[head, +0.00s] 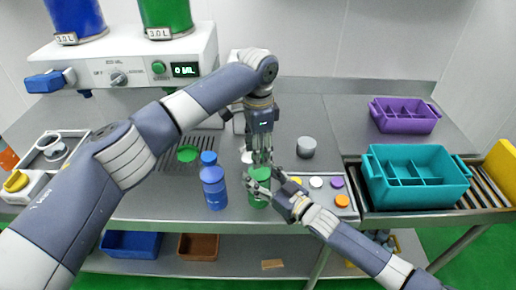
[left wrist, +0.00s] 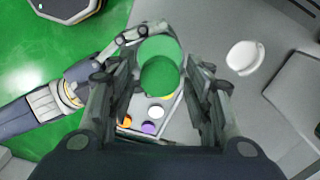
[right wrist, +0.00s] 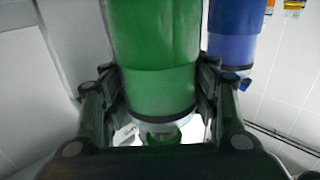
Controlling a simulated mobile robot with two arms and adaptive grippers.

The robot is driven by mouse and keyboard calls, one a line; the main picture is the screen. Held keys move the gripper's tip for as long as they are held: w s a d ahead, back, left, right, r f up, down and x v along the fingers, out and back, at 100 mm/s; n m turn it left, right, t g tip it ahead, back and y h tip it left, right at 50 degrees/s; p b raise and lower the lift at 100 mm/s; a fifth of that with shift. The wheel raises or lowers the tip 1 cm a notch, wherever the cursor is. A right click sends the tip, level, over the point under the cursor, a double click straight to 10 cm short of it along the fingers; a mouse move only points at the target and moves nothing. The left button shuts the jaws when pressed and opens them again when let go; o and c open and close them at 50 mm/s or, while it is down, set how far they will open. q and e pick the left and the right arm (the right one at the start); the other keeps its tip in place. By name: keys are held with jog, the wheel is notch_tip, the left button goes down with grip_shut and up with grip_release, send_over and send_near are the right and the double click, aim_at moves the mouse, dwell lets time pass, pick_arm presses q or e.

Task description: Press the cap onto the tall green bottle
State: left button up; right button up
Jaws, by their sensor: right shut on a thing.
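The tall green bottle (head: 259,188) stands upright near the front of the table. My right gripper (head: 279,190) is shut around it from the right. In the right wrist view the bottle's body (right wrist: 155,75) fills the space between the fingers. My left gripper (head: 262,160) points down just above the bottle's top. In the left wrist view its fingers (left wrist: 163,90) stand apart on either side of a round green top (left wrist: 160,78), with gaps beside it. Whether this green round is a separate cap or part of the bottle, I cannot tell.
A blue bottle (head: 213,182) stands close left of the green one. A grey cylinder (head: 306,147) stands behind right. A tray of coloured caps (head: 341,200) lies right, partly behind my right arm. A teal crate (head: 418,176) and purple crate (head: 404,114) are farther right. The dispenser (head: 125,72) stands back left.

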pick_arm(q)
jog(key=shift+r, duration=0.1)
notch_tip(320, 180, up, 12)
dwell(0.7)
pick_arm(e)
jog(key=o, duration=1.6)
jog(key=v, duration=1.2)
